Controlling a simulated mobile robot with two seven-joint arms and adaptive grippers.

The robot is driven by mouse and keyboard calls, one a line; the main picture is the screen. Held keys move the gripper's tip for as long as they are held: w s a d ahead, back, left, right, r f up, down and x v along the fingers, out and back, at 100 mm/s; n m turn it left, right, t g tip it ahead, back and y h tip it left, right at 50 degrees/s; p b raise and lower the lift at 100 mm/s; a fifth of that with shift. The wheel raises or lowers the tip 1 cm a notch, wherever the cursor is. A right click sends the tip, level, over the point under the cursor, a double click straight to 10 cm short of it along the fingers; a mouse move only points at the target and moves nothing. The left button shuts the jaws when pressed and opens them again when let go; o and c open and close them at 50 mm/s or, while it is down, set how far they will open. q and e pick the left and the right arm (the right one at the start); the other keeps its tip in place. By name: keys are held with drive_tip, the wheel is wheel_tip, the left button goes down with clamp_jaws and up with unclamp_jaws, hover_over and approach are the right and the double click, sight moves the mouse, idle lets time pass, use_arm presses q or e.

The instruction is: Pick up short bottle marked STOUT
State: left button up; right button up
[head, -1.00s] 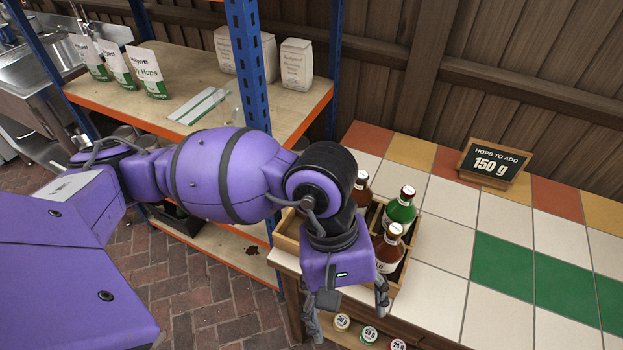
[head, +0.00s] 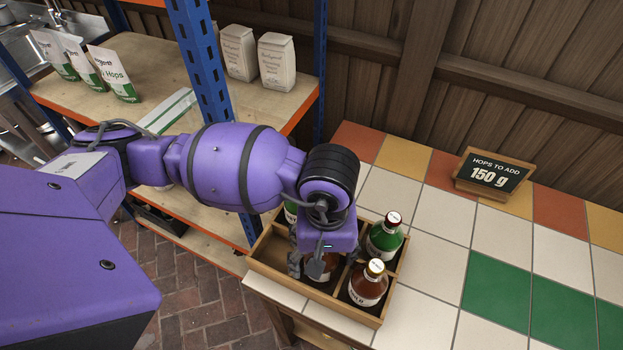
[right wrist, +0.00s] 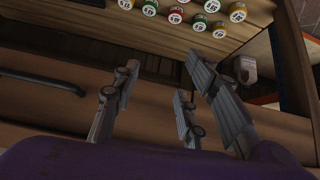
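A wooden crate (head: 262,262) with compartments stands at the left end of the tiled counter. It holds a brown bottle (head: 320,277) under my left gripper, another brown bottle (head: 367,286) at front right, a green bottle (head: 385,238) at back right and a partly hidden green bottle (head: 290,213) at back left. I cannot read STOUT on any label. My left gripper (head: 318,266) points down into the crate, its fingers apart on either side of the first brown bottle; contact is unclear. My right gripper (right wrist: 158,82) is open and empty in the right wrist view, near a wooden cabinet front.
A sign reading 150 g (head: 490,173) stands at the counter's back. A blue-posted shelf (head: 205,75) with hops pouches (head: 113,73) and paper bags (head: 276,62) is at left. The counter's right side is clear. Several numbered round caps (right wrist: 175,17) show in the right wrist view.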

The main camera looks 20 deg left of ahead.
use_arm(q)
drive_tip(key=shift+f, duration=0.55)
drive_tip(key=c, duration=1.6)
drive_tip(key=shift+c, duration=0.7)
drive_tip(key=shift+w+r, duration=0.1)
